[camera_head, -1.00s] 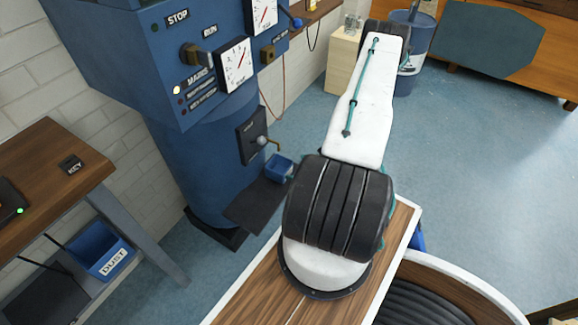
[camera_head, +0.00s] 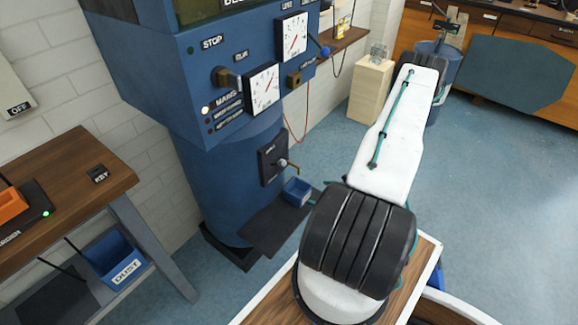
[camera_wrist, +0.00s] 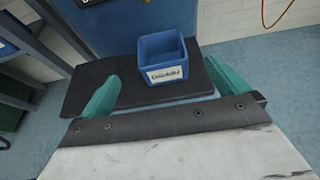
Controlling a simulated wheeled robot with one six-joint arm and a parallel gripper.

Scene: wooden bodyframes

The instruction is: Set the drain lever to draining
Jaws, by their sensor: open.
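A small blue bin (camera_wrist: 167,60) with a label shows beyond and between the fingers; the lever is not seen there. In the head view my arm hides most of the gripper. The small blue bin (camera_head: 297,191) is below the lever.
The bin stands on a black mat (camera_head: 270,228) at the column's foot. A wooden bench (camera_head: 70,175) with a DUST bin (camera_head: 112,260) below is at left. The machine panel (camera_head: 215,75) overhangs the lever. A pale wooden block (camera_head: 371,90) stands behind. Blue floor at right is open.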

